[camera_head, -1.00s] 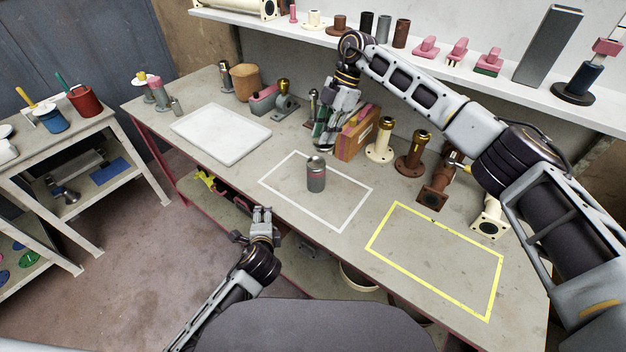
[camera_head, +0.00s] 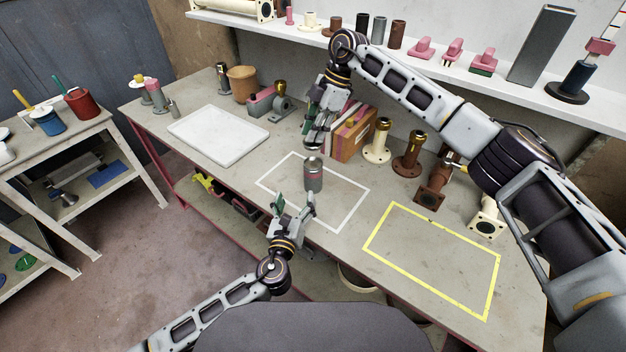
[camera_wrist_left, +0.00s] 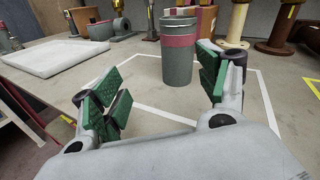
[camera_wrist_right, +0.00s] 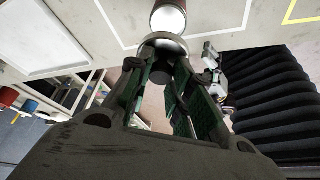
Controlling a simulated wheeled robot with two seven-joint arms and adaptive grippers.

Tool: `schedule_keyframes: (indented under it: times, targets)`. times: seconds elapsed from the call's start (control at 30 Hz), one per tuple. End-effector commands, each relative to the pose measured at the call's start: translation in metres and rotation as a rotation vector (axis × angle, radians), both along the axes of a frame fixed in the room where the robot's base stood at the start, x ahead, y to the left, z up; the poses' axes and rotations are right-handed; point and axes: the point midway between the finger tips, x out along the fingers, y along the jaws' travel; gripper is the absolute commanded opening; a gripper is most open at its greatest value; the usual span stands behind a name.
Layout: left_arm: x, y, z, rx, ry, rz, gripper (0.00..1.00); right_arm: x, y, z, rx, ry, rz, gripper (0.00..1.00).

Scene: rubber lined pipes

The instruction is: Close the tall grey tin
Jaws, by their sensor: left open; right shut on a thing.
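The tall grey tin (camera_head: 313,181) stands upright inside the white outlined rectangle, with a dark red band round its upper part. In the left wrist view the tin (camera_wrist_left: 178,70) is just ahead of my open left gripper (camera_wrist_left: 158,92), nearer its right finger. In the head view my left gripper (camera_head: 295,205) is on the tin's near side. My right gripper (camera_head: 314,143) is behind and above the tin, pointing down. In the right wrist view it is shut on a round grey lid (camera_wrist_right: 166,41), close to the tin's bright top (camera_wrist_right: 168,20). The lid is hardly visible in the head view.
A white tray (camera_head: 219,134) lies left of the tin. The yellow outlined area (camera_head: 432,257) is empty.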

Motion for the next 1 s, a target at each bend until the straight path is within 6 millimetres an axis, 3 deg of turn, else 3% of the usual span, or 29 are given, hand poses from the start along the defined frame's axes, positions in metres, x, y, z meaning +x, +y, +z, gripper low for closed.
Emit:
schedule_keyframes:
  times: [0.1,0.3,0.77,1.0]
  targets:
    - [0.0,-0.011,-0.003,0.124,-0.052,-0.058,0.74,0.0,0.0,0.0,0.0,0.0,0.0,0.02]
    - [-0.002,-0.019,-0.005,0.214,-0.089,-0.1,0.74,0.0,0.0,0.0,0.0,0.0,0.001,0.02]
    - [-0.001,-0.02,-0.006,0.218,-0.091,-0.102,0.74,0.0,0.0,0.0,0.0,0.0,0.001,0.02]
    - [0.012,-0.024,-0.005,0.217,-0.092,-0.102,0.74,0.0,0.0,0.0,0.0,0.0,0.001,0.02]
